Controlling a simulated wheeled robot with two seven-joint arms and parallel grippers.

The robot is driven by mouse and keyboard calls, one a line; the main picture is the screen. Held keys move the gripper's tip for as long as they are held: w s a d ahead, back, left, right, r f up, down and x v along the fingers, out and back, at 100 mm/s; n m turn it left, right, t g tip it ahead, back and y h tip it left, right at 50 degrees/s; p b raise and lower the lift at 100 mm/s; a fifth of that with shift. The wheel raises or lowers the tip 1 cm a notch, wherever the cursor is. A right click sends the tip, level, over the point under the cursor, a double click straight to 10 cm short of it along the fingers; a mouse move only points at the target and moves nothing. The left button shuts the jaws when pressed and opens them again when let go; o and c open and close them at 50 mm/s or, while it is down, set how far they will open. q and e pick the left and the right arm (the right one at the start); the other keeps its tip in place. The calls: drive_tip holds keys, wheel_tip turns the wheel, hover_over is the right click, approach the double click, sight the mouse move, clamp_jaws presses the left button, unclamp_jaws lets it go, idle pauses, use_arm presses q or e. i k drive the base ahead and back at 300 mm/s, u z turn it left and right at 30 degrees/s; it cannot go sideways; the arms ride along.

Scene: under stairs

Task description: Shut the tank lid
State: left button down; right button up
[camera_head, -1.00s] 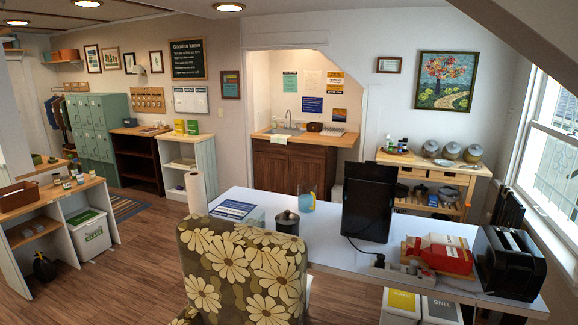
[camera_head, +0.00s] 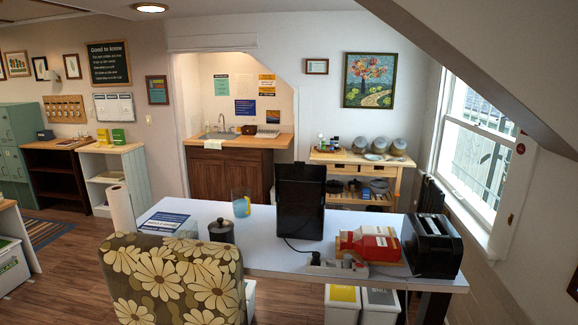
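I cannot make out a tank or its lid for certain. On the white table (camera_head: 265,258) a tall black upright appliance or panel (camera_head: 300,200) stands near the middle, with a cord at its base. To its left are a clear mug with blue in it (camera_head: 241,205), a dark lidded pot or canister (camera_head: 221,231) and a blue-and-white printed sheet or box (camera_head: 165,222). Neither of my grippers is in view.
A flower-patterned chair (camera_head: 175,280) stands at the table's near left side. A red-and-white package (camera_head: 368,243), a power strip (camera_head: 337,267) and a black toaster (camera_head: 432,245) occupy the right end. A paper roll (camera_head: 121,208) stands at the left end. Bins (camera_head: 343,303) sit underneath.

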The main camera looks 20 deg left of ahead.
sight(297, 171)
drive_tip(key=i, duration=1.45)
drive_tip(key=z, duration=0.05)
